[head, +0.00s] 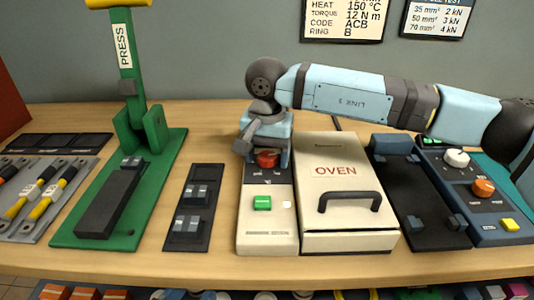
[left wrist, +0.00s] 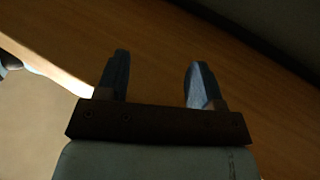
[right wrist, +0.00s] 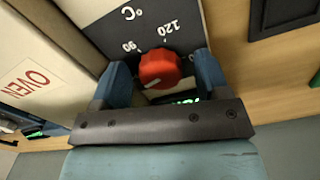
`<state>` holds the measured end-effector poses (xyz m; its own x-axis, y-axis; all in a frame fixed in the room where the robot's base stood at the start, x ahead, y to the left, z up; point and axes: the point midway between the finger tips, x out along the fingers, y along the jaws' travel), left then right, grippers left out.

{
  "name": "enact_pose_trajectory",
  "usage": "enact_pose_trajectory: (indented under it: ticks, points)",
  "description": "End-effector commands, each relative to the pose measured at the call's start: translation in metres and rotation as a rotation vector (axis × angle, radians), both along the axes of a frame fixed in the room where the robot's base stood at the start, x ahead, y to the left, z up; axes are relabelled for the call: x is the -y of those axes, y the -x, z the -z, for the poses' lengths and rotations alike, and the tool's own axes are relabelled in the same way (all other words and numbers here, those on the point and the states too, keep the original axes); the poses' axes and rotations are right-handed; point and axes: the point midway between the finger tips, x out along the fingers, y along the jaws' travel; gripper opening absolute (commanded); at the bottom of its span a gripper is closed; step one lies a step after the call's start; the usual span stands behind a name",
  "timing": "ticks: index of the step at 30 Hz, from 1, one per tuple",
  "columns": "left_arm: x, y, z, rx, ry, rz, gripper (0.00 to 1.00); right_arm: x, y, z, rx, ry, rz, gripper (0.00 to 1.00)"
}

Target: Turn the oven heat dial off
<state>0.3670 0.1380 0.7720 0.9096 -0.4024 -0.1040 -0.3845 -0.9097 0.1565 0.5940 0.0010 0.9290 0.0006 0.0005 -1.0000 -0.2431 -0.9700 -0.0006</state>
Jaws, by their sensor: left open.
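The oven heat dial is a red knob (head: 266,159) on the cream control panel left of the oven (head: 335,154). In the right wrist view the dial (right wrist: 159,68) sits between the two fingers of my right gripper (right wrist: 163,75). A gap shows on both sides, so the fingers look apart from it. The dial's white mark points to the lower left in that view, away from the printed 90 and 120. In the head view my right gripper (head: 267,148) is over the dial and partly hides it. My left gripper (left wrist: 157,68) is open and empty near a wooden surface.
A green button (head: 262,203) is on the same panel, nearer the front. A black strip with metal pieces (head: 189,220) and a green press (head: 150,150) stand to the left. A black fixture (head: 425,200) and a blue control box (head: 500,222) stand right of the oven.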

Motion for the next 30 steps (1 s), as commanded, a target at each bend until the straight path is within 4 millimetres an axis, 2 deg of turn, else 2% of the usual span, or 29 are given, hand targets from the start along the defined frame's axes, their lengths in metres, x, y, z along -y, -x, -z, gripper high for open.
enact_pose_trajectory:
  ticks: [6, 10, 14, 24, 30]
  points:
    - [0.000, 0.002, 0.002, -0.007, -0.001, 0.000, 0.61, 0.000, 0.000, -0.001, 0.000, 0.000, 0.000, 0.69]
    - [-0.001, 0.001, 0.000, -0.010, -0.007, -0.001, 0.61, 0.000, 0.000, -0.012, 0.001, 0.000, 0.001, 0.69]
    - [-0.004, 0.000, 0.003, -0.035, -0.031, -0.006, 0.61, 0.000, 0.000, -0.038, 0.003, 0.000, 0.001, 0.69]
    - [-0.019, 0.008, 0.035, -0.167, -0.110, -0.030, 0.61, 0.000, 0.000, -0.112, 0.001, -0.001, 0.001, 0.69]
    - [-0.023, 0.014, 0.046, -0.215, -0.127, -0.038, 0.61, 0.000, 0.000, -0.134, 0.001, 0.000, 0.001, 0.69]
